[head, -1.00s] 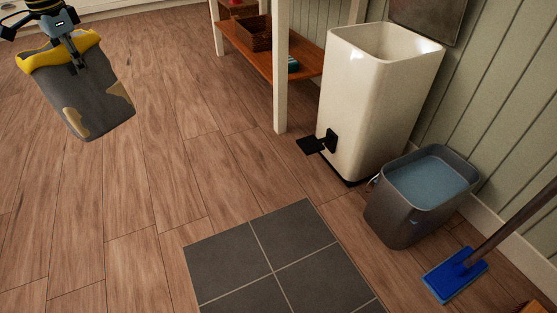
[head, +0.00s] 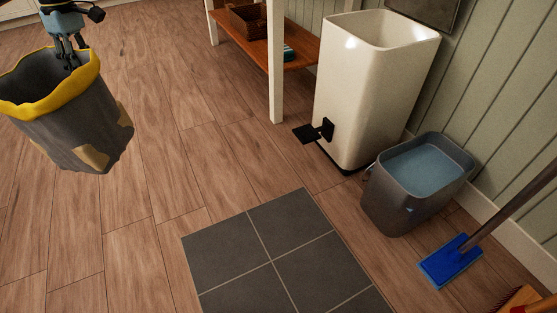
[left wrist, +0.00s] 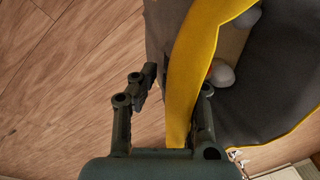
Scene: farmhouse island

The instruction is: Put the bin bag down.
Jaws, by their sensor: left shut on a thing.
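The bin bag (head: 75,128) is dark grey with a yellow rim and tan patches. It hangs tilted at the upper left of the head view, with its mouth open. My left gripper (head: 68,58) is shut on its yellow rim. In the left wrist view the yellow rim of the bin bag (left wrist: 190,80) runs between the fingers of my left gripper (left wrist: 165,95), and some pale rounded items show inside the bag. The bag appears to be held above the wooden floor (head: 150,170). My right gripper is not in view.
A dark grey tiled patch (head: 285,250) lies flat and bare on the floor. A cream pedal bin (head: 365,95), a grey bucket (head: 400,205) of water and a blue mop head (head: 450,262) stand at the right. A wooden shelf unit (head: 277,80) is behind. Open floor lies at the left.

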